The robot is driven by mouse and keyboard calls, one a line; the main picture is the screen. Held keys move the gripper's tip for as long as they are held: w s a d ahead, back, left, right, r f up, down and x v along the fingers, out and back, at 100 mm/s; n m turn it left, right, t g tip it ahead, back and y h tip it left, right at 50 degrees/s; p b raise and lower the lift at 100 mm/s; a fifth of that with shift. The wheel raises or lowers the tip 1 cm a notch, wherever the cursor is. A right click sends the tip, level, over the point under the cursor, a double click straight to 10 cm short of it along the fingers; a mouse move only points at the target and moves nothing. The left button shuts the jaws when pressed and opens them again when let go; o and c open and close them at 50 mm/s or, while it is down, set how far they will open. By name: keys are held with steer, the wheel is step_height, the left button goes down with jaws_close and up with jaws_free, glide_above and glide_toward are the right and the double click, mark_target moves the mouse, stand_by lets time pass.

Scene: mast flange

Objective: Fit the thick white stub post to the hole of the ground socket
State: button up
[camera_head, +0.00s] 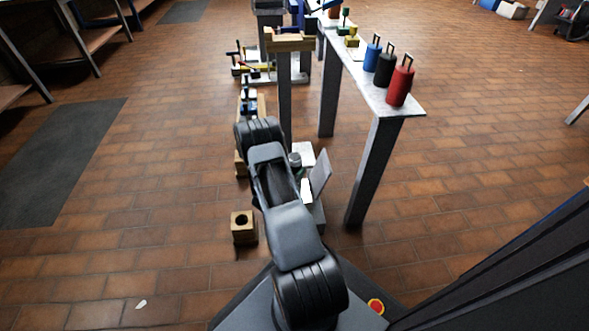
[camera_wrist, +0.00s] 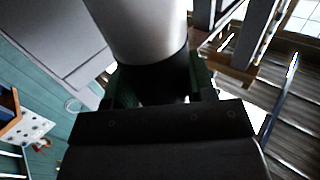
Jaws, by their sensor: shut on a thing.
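The thick white stub post (camera_wrist: 147,28) fills the upper middle of the wrist view, with a dark band at its lower end. My gripper (camera_wrist: 157,80) is shut on that dark end, with a dark green jaw on either side. In the head view my arm hides the gripper, and I cannot clearly make out the post there. A light wooden block with a round dark hole in its top (camera_head: 243,226), which looks like the ground socket, stands on the floor left of my arm. Its hole looks empty.
A narrow grey table (camera_head: 408,104) with blue (camera_head: 372,54), black (camera_head: 385,68) and red (camera_head: 400,85) handled cylinders stands at right. A tilted grey panel (camera_head: 320,172) stands close to my arm. Brown tiled floor (camera_head: 150,240) is clear left of the block.

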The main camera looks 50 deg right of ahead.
steer(key=shift+f, duration=0.35)
steer(key=o, duration=1.5)
steer(key=a+p, duration=0.1)
steer(key=a, duration=0.3)
steer(key=s+a+p, duration=0.1)
steer(key=a+p, duration=0.1)
steer(key=a, duration=0.3)
steer(key=s+a+p, duration=0.1)
steer(key=a, duration=0.3)
steer(key=shift+a, duration=0.35)
